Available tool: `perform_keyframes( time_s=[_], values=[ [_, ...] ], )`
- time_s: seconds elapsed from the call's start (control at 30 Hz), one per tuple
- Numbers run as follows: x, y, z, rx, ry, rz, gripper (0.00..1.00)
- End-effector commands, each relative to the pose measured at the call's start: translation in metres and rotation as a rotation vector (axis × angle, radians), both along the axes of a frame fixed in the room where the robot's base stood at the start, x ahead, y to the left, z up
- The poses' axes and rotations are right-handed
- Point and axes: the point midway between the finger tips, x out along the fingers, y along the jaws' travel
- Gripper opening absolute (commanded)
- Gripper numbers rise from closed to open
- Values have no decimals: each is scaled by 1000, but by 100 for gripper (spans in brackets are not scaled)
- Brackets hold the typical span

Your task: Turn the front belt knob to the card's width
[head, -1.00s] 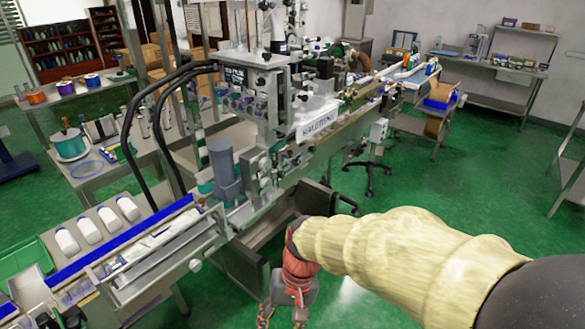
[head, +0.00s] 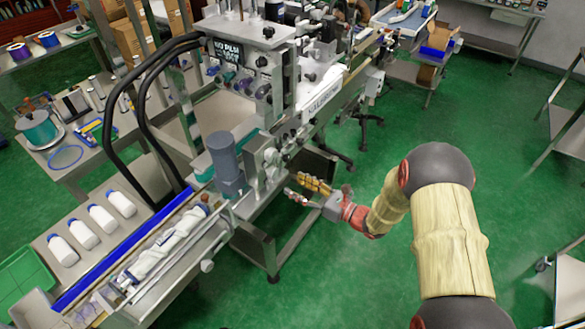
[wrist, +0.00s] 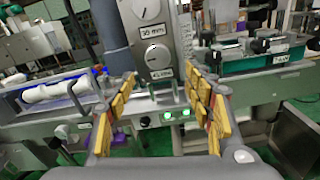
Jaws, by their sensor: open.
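My gripper (head: 303,190) is open and empty in front of the machine's grey upright panel (head: 255,163). In the wrist view its yellow-padded fingers (wrist: 162,82) spread on either side of the panel. Two round dials with pointers show there: an upper knob (wrist: 149,9) above a label reading about 30 mm (wrist: 152,31), and a lower knob (wrist: 157,60) above a label that seems to read 45 mm (wrist: 161,74). The fingers are apart from both knobs. I cannot tell which is the front belt knob. No card with a clearly readable width shows.
A grey cylinder (head: 225,164) stands left of the panel. The conveyor (head: 160,245) with blue edging runs front left, beside white bottles (head: 83,234). Green floor (head: 330,270) is open to the right.

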Motion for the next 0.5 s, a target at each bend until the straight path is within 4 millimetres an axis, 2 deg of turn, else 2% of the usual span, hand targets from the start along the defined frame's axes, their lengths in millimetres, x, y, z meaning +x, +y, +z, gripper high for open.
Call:
perform_keyframes(
  time_s=[0.17, 0.5],
  values=[
    [5, 6, 5, 43, 21, -5, 52],
    [35, 46, 5, 42, 20, -3, 52]
  ],
)
